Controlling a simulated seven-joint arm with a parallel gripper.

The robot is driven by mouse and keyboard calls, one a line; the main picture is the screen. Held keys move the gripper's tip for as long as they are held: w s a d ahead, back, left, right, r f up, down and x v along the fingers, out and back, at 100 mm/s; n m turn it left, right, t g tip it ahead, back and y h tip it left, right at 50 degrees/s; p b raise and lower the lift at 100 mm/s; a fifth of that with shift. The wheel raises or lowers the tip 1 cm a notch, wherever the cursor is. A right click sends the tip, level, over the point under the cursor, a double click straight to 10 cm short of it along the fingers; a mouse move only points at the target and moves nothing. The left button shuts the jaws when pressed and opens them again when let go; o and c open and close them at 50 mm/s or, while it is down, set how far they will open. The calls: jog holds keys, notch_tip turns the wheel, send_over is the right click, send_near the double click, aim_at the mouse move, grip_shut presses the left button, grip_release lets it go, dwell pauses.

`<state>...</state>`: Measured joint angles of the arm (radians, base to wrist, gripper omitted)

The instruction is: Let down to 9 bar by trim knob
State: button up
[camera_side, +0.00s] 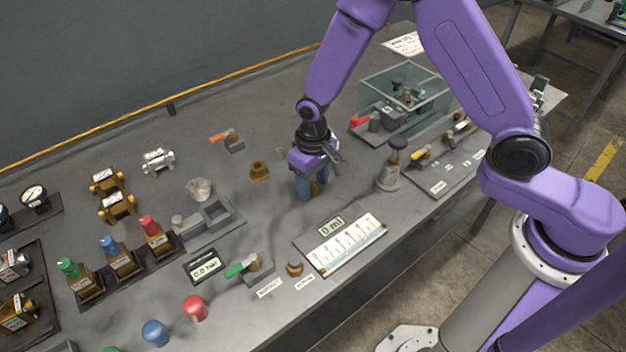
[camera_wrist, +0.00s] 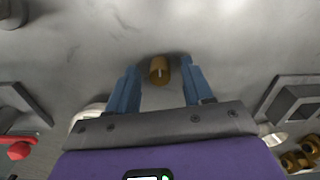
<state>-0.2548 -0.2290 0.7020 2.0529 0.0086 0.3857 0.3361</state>
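My gripper (camera_wrist: 160,85) points down at the table, with its two blue fingers spread apart. A brass knob with a pale pointer line (camera_wrist: 159,70) shows between the fingers in the wrist view, with a gap on each side. In the side view my gripper (camera_side: 312,190) stands low over the table, and a brown bit shows between its fingers. Another brass knob (camera_side: 295,268) sits at the front edge beside a small label. I cannot read which one is the trim knob. The bar display (camera_side: 205,266) is lit; its digits are too small to read surely.
A green-handled valve (camera_side: 243,266) stands beside the front knob. A white scale plate (camera_side: 340,245) with an ml display lies in front of my gripper. A brass piece (camera_side: 260,171) stands to the left, a dark-topped post (camera_side: 390,170) to the right, and a clear box (camera_side: 405,95) behind.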

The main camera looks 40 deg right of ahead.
aim_at(313, 184)
jog(key=shift+r, duration=0.1)
notch_tip(313, 184, up, 17)
jog(key=shift+r, duration=0.15)
dwell(0.5)
jog(key=s+d+n, duration=0.3)
jog(key=s+d, duration=0.1)
jog(key=s, duration=0.4)
jog(key=s+d+n, duration=0.4)
jog(key=s+d, duration=0.1)
jog(key=s, duration=0.4)
jog(key=s+d+n, duration=0.4)
jog(key=s, duration=0.5)
jog(key=shift+d+r, duration=0.35)
jog(key=shift+r, duration=0.1)
